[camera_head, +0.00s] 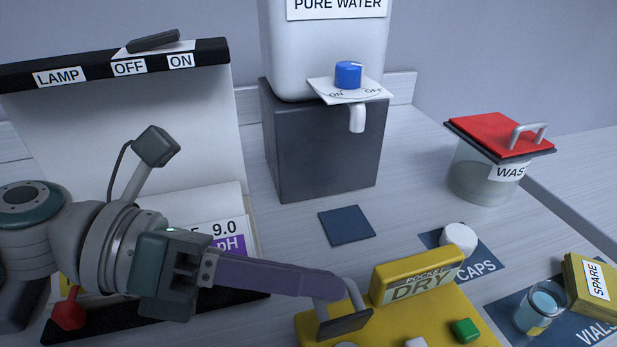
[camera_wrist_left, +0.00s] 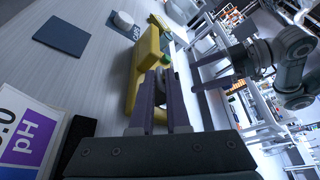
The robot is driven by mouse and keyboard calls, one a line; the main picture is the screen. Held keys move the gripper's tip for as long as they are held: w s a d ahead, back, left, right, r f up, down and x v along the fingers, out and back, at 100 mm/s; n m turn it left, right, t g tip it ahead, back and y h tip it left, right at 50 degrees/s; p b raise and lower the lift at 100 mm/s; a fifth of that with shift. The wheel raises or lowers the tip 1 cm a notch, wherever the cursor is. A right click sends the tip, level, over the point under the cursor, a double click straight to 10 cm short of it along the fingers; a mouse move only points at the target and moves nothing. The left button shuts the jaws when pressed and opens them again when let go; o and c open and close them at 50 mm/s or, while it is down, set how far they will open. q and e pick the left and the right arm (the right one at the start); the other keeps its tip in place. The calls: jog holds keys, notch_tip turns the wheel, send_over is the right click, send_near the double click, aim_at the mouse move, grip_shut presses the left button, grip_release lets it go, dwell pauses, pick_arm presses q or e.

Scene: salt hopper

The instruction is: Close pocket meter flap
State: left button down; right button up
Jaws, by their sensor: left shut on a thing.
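The yellow pocket meter (camera_head: 415,318) lies at the bottom of the head view, its raised display reading DRY. A small dark flap (camera_head: 345,324) with a grey bent handle (camera_head: 357,297) is at its left part, tilted up from the body. My left gripper (camera_head: 338,287) reaches in from the left and is shut on the flap's handle; the fingers partly hide it. The left wrist view shows these fingers (camera_wrist_left: 162,86) at the yellow meter (camera_wrist_left: 146,62). My right gripper (camera_wrist_left: 207,71) is empty and open in the left wrist view, beyond the meter.
A green button (camera_head: 466,330) is on the meter. A white cap (camera_head: 459,238), a vial (camera_head: 541,307) and a yellow SPARE box (camera_head: 592,287) stand to the right. The pH meter (camera_head: 228,237) and lamp panel are at left. A dark square mat (camera_head: 347,225) is bare.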

aim_at(321, 336)
pick_arm(q)
jog(key=m+p, duration=0.1)
jog(key=p, duration=0.1)
jog(key=s+r+m+t+y+p, duration=0.1)
jog(key=p, duration=0.1)
jog(key=shift+s+d, duration=0.25)
jog(key=shift+s, duration=0.05)
jog(key=shift+s+d+m+t+p, duration=0.1)
jog(key=shift+s+m+t+p, duration=0.4)
jog(key=shift+m+p, duration=0.4)
jog(key=shift+s+d+f+m+t+y+p, duration=0.2)
jog(key=shift+s+m+t+y+p, duration=0.35)
jog(key=shift+m+t, duration=0.2)
jog(key=shift+s+d+f+m+t, duration=0.1)
jog(key=shift+s+f+m+t, duration=0.2)
jog(key=shift+m, duration=0.35)
jog(key=shift+s+d+f+m+t+b, duration=0.1)
jog(key=shift+s+f+m+t+b, duration=0.1)
jog(key=shift+s+m+t+b, duration=0.35)
jog(key=shift+s+d+f+m+t+y+b, duration=0.2)
jog(key=shift+f+m+t+y+b, duration=0.1)
jog(key=shift+m+b, duration=0.5)
jog(key=shift+s+f+m+t+b, duration=0.1)
jog(key=shift+s+m+t+b, duration=0.15)
jog(key=shift+m+t+b, duration=0.35)
